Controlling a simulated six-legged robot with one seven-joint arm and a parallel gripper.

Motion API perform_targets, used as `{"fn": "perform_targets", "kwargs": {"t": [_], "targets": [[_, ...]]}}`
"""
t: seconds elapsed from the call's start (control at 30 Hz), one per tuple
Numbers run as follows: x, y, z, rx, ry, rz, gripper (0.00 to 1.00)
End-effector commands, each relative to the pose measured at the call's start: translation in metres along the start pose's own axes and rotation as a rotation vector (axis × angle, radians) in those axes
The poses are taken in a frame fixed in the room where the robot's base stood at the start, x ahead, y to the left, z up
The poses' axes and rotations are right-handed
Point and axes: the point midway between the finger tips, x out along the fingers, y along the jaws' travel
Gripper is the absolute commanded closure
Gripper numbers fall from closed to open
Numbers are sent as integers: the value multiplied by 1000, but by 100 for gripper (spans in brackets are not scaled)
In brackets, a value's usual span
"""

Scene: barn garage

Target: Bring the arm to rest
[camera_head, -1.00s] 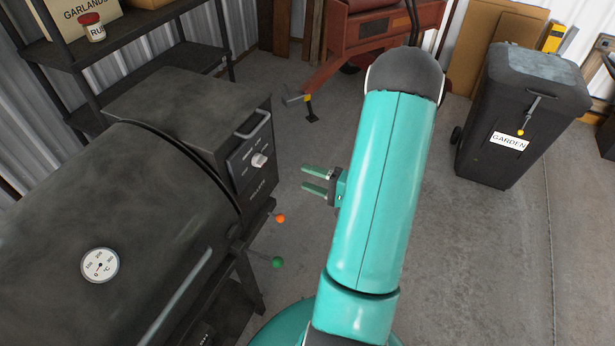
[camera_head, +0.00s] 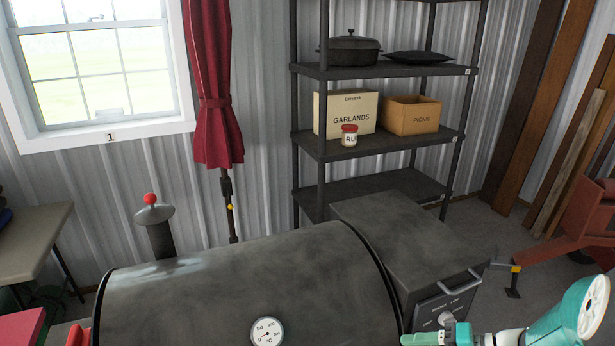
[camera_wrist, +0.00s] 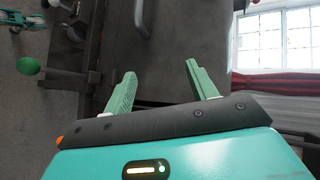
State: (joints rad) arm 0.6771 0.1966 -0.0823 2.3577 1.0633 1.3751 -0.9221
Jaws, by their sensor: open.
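My gripper (camera_wrist: 158,83) is open in the wrist view, its two green fingers spread apart with nothing between them. In the head view my gripper (camera_head: 428,339) shows at the bottom edge, in front of the smoker's control panel, partly cut off by the frame. My teal arm (camera_head: 570,318) reaches in from the lower right corner. The black smoker grill (camera_head: 240,285) fills the lower middle, with a round dial (camera_head: 267,333) on its lid. Its side box (camera_head: 410,235) has a handle and a knob.
A black shelf (camera_head: 385,190) behind the grill holds a garlands box (camera_head: 347,107), a picnic box (camera_head: 411,116), a red-lidded jar (camera_head: 349,137) and a black pot (camera_head: 349,50). A table (camera_head: 30,240) stands left. Planks lean at right.

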Motion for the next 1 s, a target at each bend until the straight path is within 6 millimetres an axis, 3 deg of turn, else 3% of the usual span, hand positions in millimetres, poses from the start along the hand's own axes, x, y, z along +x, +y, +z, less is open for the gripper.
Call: {"fn": "perform_targets", "kwargs": {"t": [0.03, 0.17, 0.4, 0.7, 1.0], "targets": [[7, -12, 13, -35, -46, 67, 43], [18, -29, 43, -99, -130, 257, 43], [19, -54, 84, -270, -148, 596, 43], [0, -94, 109, -559, 55, 895, 43], [-16, -125, 117, -722, 238, 964, 43]]}}
